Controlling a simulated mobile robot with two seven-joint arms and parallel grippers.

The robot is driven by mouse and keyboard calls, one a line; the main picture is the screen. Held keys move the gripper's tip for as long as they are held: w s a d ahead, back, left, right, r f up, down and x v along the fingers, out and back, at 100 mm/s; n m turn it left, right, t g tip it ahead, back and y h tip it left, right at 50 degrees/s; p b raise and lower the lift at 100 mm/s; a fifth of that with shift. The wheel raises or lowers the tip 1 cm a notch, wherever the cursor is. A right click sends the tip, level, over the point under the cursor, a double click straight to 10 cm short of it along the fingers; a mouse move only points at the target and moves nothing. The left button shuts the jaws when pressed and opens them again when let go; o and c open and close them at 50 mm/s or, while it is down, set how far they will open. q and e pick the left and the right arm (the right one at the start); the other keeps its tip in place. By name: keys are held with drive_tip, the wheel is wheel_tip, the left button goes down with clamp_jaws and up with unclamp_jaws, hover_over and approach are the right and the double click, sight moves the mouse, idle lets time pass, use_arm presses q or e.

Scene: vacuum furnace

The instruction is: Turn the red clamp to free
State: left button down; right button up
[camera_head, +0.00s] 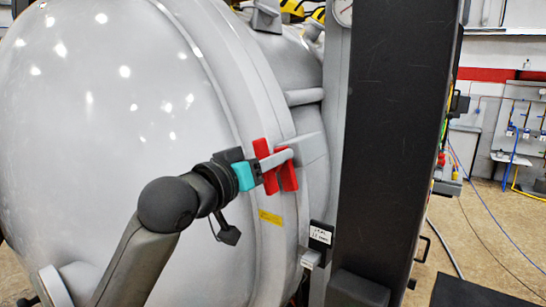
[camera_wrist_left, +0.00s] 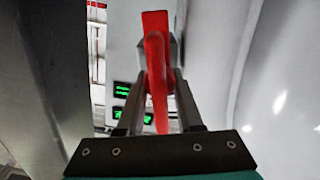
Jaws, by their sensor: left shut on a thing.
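The red clamp (camera_head: 289,176) sits at the rim seam of the large grey furnace door (camera_head: 110,100), right of the picture's middle. My left gripper (camera_head: 279,158) reaches it from the left and is shut on it, with its grey fingers across the red part. In the left wrist view the red clamp (camera_wrist_left: 155,22) stands upright between the two fingers of my left gripper (camera_wrist_left: 159,85), and its lower end hangs toward the palm. The clamp's mount behind it is mostly hidden. My right gripper is not in view.
A tall dark column (camera_head: 388,150) stands right of the clamp. A yellow label (camera_head: 270,217) is on the furnace below the gripper. Green lit displays (camera_wrist_left: 122,89) show behind the fingers in the wrist view. Open floor with cables (camera_head: 490,220) lies at the far right.

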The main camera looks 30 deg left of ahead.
use_arm(q)
drive_tip(key=c, duration=0.8)
unclamp_jaws()
drive_tip(key=shift+c, duration=0.2)
drive_tip(key=s+b, duration=0.1)
drive_tip(key=s, duration=0.1)
drive_tip(key=shift+s+a+f, duration=0.1)
drive_tip(key=shift+s, duration=0.25)
drive_tip(key=s+a+b, duration=0.1)
drive_tip(key=s+b, duration=1.1)
drive_tip(key=b, duration=0.4)
drive_tip(key=shift+s, duration=0.25)
